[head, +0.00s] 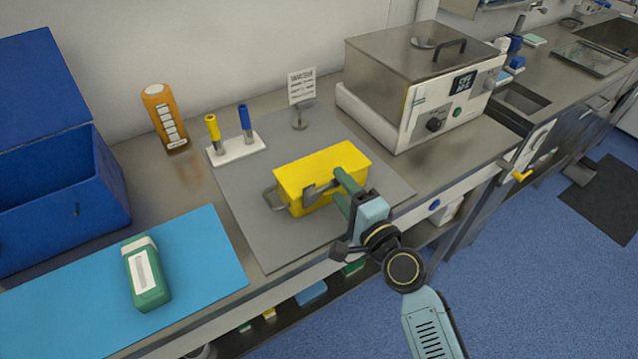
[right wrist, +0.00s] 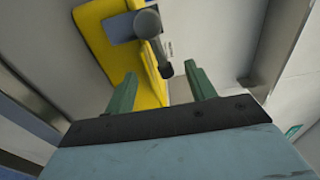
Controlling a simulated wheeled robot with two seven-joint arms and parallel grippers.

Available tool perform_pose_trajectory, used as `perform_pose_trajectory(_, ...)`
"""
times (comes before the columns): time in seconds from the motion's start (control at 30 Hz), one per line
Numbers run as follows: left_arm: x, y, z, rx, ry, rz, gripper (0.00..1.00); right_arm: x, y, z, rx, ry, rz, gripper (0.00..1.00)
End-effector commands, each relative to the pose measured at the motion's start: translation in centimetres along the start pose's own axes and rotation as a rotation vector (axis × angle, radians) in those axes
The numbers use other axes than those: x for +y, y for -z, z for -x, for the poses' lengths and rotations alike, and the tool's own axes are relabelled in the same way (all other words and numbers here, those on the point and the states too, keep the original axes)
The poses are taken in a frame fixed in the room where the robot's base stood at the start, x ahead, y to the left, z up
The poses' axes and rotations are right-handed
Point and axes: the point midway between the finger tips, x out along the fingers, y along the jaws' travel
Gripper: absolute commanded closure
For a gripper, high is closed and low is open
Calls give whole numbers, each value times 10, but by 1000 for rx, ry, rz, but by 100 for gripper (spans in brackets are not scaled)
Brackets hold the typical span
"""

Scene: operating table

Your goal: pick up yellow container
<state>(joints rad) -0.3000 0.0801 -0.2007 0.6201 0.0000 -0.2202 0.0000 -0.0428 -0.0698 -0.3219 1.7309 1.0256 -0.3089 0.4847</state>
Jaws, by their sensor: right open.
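The yellow container (head: 318,165) is a box with a flat lid and grey handles at its ends. It stands on the grey mat (head: 255,225). In the right wrist view the yellow container (right wrist: 110,45) fills the upper middle, with a grey handle (right wrist: 148,25) on its near end. My left gripper is not in view.
A steel water bath (head: 400,85) stands behind to the right. A white holder (head: 236,150) with yellow and blue pieces, and an orange bottle (head: 164,118), stand at the back.

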Motion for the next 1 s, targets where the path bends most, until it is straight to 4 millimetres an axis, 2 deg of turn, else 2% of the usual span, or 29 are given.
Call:
perform_pose_trajectory(0.17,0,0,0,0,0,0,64,0,0,0,0,0,0,45)
perform_pose_trajectory(0.5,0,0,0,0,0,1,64,0,0,0,0,0,1,89)
perform_pose_trajectory(0.6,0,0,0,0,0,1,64,0,0,0,0,0,1,100)
perform_pose_trajectory(1.0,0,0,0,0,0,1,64,-4,0,0,1,6,1,100)
